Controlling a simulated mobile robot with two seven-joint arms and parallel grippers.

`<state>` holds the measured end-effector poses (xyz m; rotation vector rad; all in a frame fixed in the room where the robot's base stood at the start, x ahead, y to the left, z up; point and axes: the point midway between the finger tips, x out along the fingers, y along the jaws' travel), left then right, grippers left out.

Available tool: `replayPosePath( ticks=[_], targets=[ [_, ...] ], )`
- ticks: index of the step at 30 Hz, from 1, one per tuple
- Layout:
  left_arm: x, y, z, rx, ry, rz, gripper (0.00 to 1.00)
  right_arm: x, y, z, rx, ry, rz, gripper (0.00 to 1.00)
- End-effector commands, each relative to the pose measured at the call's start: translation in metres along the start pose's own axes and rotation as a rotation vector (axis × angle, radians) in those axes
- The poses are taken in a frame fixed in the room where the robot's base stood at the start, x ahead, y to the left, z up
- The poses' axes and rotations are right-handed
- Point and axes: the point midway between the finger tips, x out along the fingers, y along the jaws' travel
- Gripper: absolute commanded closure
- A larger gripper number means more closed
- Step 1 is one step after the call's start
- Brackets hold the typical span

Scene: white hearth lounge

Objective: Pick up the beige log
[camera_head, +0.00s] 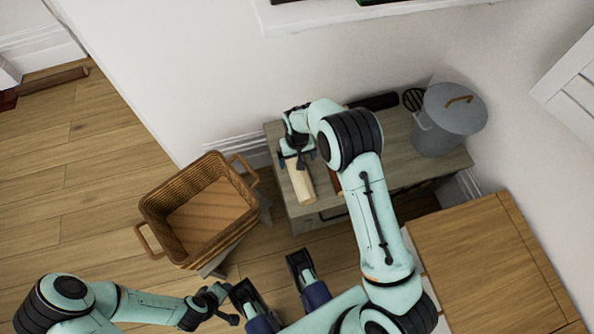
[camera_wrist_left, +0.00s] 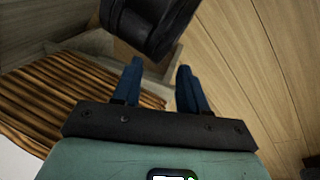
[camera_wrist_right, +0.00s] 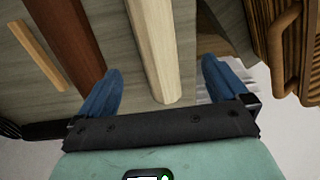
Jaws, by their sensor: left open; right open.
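The beige log (camera_head: 302,187) lies at the left end of the grey wooden table (camera_head: 405,165), one end reaching toward the front edge. My right gripper (camera_head: 297,157) is open over the log's far end. In the right wrist view the log (camera_wrist_right: 155,45) runs between the two spread fingers of this gripper (camera_wrist_right: 162,75), with a gap on each side. Whether the fingertips are level with the log is unclear. My left gripper (camera_head: 226,300) is open and empty, low at the front, away from the table; its fingers also show in the left wrist view (camera_wrist_left: 160,80).
A dark brown log (camera_wrist_right: 68,40) and a thin light stick (camera_wrist_right: 38,52) lie beside the beige log. A grey lidded bin (camera_head: 440,125) stands at the table's right. A wicker basket (camera_head: 160,215) stands left of the table. A wooden surface (camera_head: 500,265) is at front right.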

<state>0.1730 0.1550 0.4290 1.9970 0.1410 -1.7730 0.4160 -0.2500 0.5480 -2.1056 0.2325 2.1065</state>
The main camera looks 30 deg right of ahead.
Motion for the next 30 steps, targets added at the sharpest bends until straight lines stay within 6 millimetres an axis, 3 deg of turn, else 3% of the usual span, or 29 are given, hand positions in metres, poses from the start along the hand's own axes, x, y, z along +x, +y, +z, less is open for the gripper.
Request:
replayPosePath(
  ticks=[1,6,14,24,30],
  targets=[
    [0.005,-0.002,-0.004,-0.002,0.012,-0.001,0.57,0.015,0.000,0.001,0.000,-0.003,0.001,0.00],
    [0.013,-0.005,-0.017,-0.004,0.048,-0.003,0.57,0.043,0.001,0.000,0.000,-0.002,0.000,0.00],
    [0.017,-0.006,-0.024,-0.005,0.068,-0.004,0.57,0.058,0.001,-0.001,0.000,0.001,0.000,0.00],
    [0.034,-0.015,-0.043,-0.013,0.120,-0.013,0.57,0.104,0.007,-0.005,0.000,-0.002,-0.001,0.00],
    [0.034,-0.015,-0.043,-0.014,0.121,-0.015,0.57,0.105,0.007,-0.005,0.000,0.002,-0.001,0.00]
  ],
)
